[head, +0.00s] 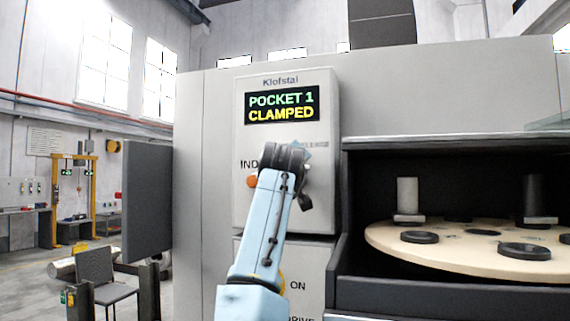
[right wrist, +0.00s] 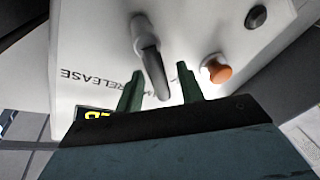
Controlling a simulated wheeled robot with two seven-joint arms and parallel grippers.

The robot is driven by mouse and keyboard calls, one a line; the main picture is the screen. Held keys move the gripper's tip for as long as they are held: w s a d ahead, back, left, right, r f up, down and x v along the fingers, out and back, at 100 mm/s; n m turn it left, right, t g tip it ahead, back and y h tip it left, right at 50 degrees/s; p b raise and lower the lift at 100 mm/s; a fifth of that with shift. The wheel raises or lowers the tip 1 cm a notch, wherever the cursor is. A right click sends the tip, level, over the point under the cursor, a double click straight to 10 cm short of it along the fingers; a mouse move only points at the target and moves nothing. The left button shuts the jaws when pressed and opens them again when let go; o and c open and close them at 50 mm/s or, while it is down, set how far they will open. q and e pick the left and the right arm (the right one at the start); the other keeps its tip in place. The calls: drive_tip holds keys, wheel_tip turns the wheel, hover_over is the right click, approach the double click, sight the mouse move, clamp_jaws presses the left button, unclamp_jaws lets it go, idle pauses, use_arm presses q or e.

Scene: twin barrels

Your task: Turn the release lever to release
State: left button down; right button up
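The release lever (right wrist: 148,50) is a grey handle with a dark grip on the machine's pale panel, below the word RELEASE, which appears inverted in the right wrist view. My right gripper (right wrist: 160,70) is open, its two green fingers on either side of the lever's grip. I see no clear contact between fingers and grip. In the head view my right gripper (head: 292,158) is in front of the panel and mostly hides the lever. The display (head: 282,104) reads POCKET 1 CLAMPED. My left gripper is not in view.
An orange button (right wrist: 217,69) sits beside the lever, close to one finger. A dark round button (right wrist: 256,17) is farther off. A recess at right holds a round pale turntable (head: 390,240) with dark rings and upright cylinders. A dark grey panel (head: 147,200) projects at left.

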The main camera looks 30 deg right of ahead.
drive_tip(key=shift+w+d, duration=0.1)
drive_tip(key=shift+w, duration=0.05)
clamp_jaws()
drive_tip(key=shift+d, duration=0.15)
